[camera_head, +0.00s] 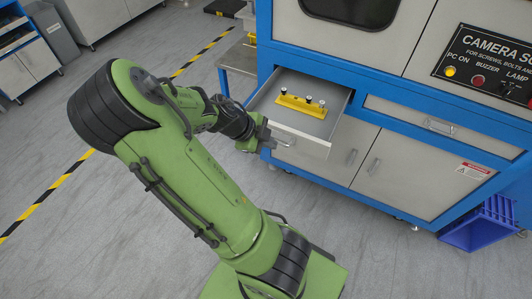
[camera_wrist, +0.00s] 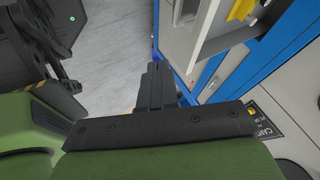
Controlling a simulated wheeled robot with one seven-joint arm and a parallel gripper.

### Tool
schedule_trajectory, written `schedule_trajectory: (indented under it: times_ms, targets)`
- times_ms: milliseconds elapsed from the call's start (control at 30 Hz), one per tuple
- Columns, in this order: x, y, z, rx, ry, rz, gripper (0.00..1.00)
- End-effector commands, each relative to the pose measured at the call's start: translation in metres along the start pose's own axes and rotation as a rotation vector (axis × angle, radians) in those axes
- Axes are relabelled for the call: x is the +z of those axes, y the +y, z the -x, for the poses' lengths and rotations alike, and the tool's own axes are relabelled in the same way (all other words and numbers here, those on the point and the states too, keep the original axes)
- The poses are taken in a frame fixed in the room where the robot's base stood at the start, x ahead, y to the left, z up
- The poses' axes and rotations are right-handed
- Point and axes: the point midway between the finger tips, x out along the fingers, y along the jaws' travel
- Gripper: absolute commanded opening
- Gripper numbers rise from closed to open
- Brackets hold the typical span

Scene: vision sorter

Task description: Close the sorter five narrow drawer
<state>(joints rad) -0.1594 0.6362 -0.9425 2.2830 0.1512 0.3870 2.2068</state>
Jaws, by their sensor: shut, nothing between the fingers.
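The narrow drawer (camera_head: 322,138) is pulled out from the blue and grey sorter cabinet (camera_head: 390,72) in the head view. A yellow block (camera_head: 301,105) with small knobs lies inside it. The drawer has a bar handle (camera_head: 284,141) on its front. My gripper (camera_head: 268,146) is at the left part of the drawer front, by the handle. I cannot tell whether it touches. In the wrist view my gripper (camera_wrist: 158,72) is shut with nothing between its fingers, and the drawer wall (camera_wrist: 222,42) shows at the upper right.
A second drawer (camera_head: 430,124) to the right is shut. Cupboard doors (camera_head: 395,170) below are shut. A blue bin (camera_head: 480,229) is at the lower right. A metal side table (camera_head: 238,62) stands left of the cabinet. The grey floor (camera_head: 385,260) in front is clear.

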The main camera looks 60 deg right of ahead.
Motion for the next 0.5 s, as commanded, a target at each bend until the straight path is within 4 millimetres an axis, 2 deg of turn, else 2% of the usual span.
schedule_trajectory:
  times_ms: [167,500]
  targets:
    - [-0.002,-0.001,-0.021,-0.002,0.008,-0.014,0.0]
    - [-0.002,0.0,-0.096,0.0,0.009,-0.011,0.0]
